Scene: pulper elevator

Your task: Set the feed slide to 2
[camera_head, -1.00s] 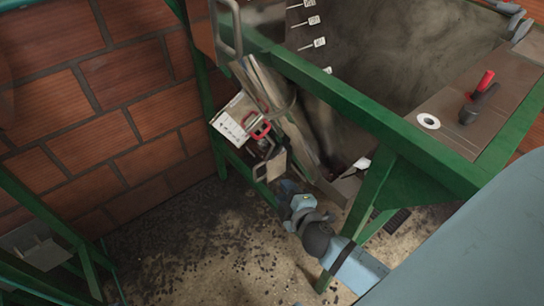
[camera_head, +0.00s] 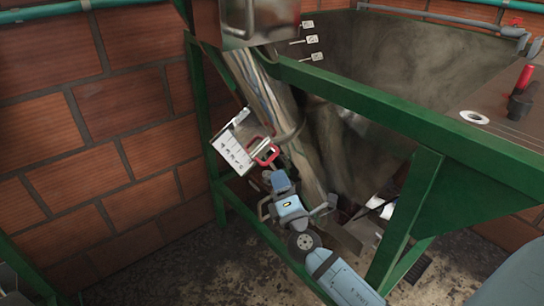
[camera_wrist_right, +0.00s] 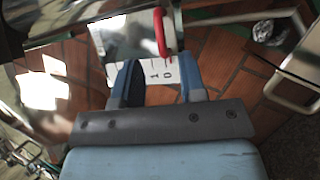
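The white scale plate (camera_head: 233,150) with printed marks is tilted, low on the left of the machine in the head view. A red handle (camera_head: 267,155), which looks like the feed slide's, sits at its right edge. In the wrist view the scale plate (camera_wrist_right: 125,50) shows the digits 1 and 0, and the red handle (camera_wrist_right: 160,33) is just beyond the fingers. My right gripper (camera_wrist_right: 160,80) is open, its two blue fingers apart with nothing visible between them. In the head view the right gripper (camera_head: 272,185) is just below the handle. My left gripper is out of view.
A green frame (camera_head: 385,115) surrounds the large metal hopper (camera_head: 375,50). A slanted metal chute (camera_head: 265,95) runs down beside the scale plate. A brick wall (camera_head: 85,130) stands behind on the left. A frame post (camera_head: 400,215) is right of my right arm.

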